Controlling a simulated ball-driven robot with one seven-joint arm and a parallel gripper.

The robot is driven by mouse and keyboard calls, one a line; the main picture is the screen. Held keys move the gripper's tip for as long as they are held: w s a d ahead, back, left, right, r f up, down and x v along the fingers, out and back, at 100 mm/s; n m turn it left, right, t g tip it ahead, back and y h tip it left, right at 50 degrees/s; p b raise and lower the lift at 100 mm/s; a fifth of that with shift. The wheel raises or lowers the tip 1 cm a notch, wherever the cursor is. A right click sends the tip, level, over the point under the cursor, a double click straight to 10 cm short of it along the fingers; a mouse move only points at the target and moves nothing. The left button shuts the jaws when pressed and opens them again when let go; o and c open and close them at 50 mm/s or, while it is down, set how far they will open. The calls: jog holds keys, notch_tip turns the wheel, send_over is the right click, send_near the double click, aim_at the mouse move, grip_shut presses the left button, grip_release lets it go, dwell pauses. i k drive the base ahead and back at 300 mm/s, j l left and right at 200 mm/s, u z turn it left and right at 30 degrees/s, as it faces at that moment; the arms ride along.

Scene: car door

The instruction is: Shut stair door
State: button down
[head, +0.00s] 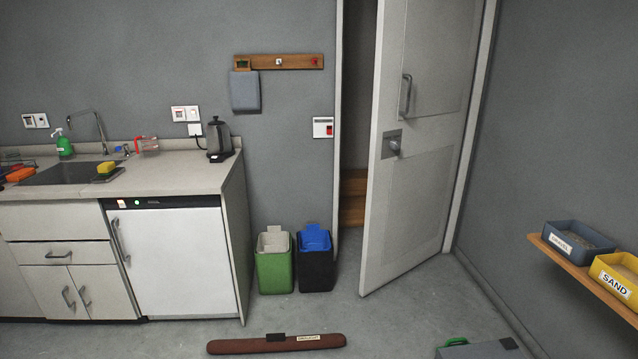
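The stair door (422,150) is a pale panelled door standing ajar, swung out into the room from its hinges on the right side of the frame. It has a vertical pull handle (404,97) and, lower down, a round knob (394,146) on a metal plate near its free left edge. The open gap (358,110) at the left shows a dark space with wooden steps (353,198) behind. My gripper is not in view.
A green bin (275,268) and a black bin with blue lid (315,265) stand left of the doorway. A shelf (585,276) juts from the right wall. Floor before the door is clear.

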aim_at(425, 53)
jog(key=i, duration=1.9)
